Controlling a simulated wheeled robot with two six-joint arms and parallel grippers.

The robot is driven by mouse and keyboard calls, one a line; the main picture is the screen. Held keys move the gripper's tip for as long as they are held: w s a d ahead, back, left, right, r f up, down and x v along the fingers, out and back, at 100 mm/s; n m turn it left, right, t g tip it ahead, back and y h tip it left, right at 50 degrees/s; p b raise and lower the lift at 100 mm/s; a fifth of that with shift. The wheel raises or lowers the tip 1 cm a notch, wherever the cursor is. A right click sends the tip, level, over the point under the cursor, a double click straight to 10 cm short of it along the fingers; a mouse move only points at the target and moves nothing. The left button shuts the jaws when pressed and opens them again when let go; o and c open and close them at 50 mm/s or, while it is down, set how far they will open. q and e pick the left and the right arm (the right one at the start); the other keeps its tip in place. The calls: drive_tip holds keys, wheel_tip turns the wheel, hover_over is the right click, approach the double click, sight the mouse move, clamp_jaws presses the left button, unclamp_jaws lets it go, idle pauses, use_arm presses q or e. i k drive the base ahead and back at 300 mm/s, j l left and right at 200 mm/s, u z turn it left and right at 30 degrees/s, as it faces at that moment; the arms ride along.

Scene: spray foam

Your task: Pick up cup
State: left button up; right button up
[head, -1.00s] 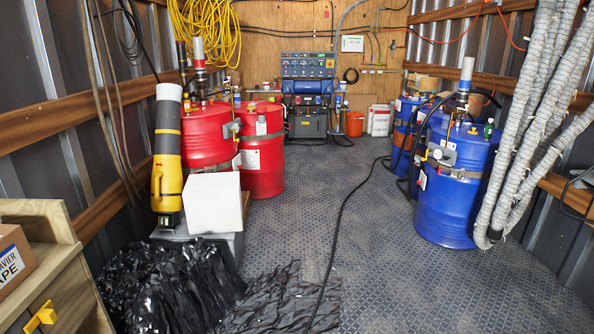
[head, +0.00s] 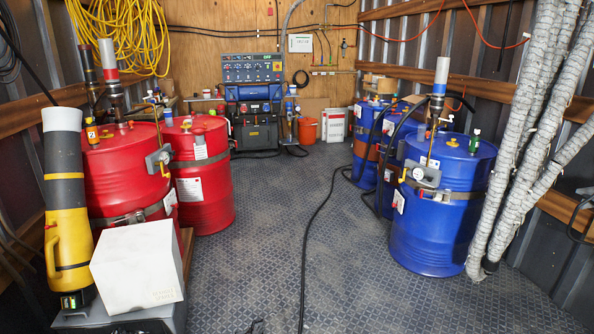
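I cannot make out a clear cup in the head view. A small pale object (head: 206,93) stands at the back left, behind the red drums, beside the control machine; it is too small to tell whether it is a cup. Neither of my grippers is in view.
Red drums (head: 203,190) stand on the left, with a white box (head: 137,268) and a yellow-and-grey cylinder (head: 66,205) in front. Blue drums (head: 440,215) and wrapped hoses (head: 520,150) line the right.

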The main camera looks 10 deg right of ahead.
sight(422, 128)
drive_tip(key=i+l+z, duration=0.15)
drive_tip(key=i+z, duration=0.2)
drive_tip(key=i, duration=0.25)
drive_tip(key=i+z, duration=0.35)
drive_tip(key=i, duration=0.2)
drive_tip(key=i+j+z, duration=0.35)
drive_tip(key=i, duration=0.2)
drive_tip(key=i+l+z, duration=0.15)
drive_tip(key=i+z, duration=0.15)
drive_tip(key=i, duration=0.8)
drive_tip(key=i+j+z, duration=0.15)
drive_tip(key=i+z, duration=0.2)
drive_tip(key=i, duration=0.75)
